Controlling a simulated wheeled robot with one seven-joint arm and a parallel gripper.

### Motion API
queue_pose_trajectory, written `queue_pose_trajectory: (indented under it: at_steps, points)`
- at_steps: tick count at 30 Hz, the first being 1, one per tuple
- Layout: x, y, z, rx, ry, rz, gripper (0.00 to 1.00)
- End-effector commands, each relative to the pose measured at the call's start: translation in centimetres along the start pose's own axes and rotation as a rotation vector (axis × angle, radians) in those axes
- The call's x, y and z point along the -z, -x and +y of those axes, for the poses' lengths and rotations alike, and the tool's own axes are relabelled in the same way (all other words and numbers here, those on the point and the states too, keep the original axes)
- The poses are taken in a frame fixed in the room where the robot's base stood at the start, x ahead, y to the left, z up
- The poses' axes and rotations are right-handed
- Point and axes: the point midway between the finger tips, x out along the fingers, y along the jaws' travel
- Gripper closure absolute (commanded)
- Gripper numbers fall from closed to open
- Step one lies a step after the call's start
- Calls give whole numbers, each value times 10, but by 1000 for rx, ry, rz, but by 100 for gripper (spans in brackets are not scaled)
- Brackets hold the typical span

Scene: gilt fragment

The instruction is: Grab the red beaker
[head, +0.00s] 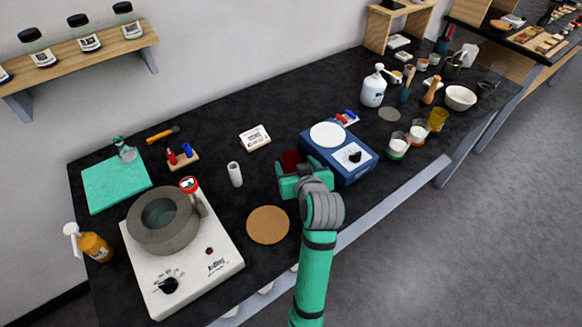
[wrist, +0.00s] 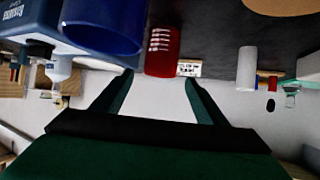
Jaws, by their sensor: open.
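The red beaker (head: 290,158) stands on the black bench beside the blue scale, partly hidden behind my gripper in the head view. In the wrist view, which is upside down, the red beaker (wrist: 162,50) shows white markings and lies in line with the gap between my fingers. My gripper (head: 293,174) is open at the beaker's near side. In the wrist view its two fingertips (wrist: 158,78) are spread apart with nothing clasped. I cannot tell whether the beaker's edge is just inside the fingertips or just beyond them.
The blue scale (head: 357,172) stands close on the right. A white cylinder (head: 235,174) and a cork disc (head: 268,225) are to the left. A hotplate (head: 222,262) with a grey ring-shaped vessel (head: 150,236) stands farther left. Bottles and beakers crowd the bench's right end.

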Motion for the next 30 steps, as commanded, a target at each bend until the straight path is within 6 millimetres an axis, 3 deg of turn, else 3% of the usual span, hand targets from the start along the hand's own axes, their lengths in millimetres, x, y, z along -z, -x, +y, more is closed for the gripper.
queue_pose_trajectory:
  at_steps: [6,15,22,30]
  points:
    - [1,-26,-1,3,1,0,33]
    - [0,-30,-1,2,0,1,33]
    - [0,-30,0,1,0,0,88]
    - [1,-30,0,1,0,1,90]
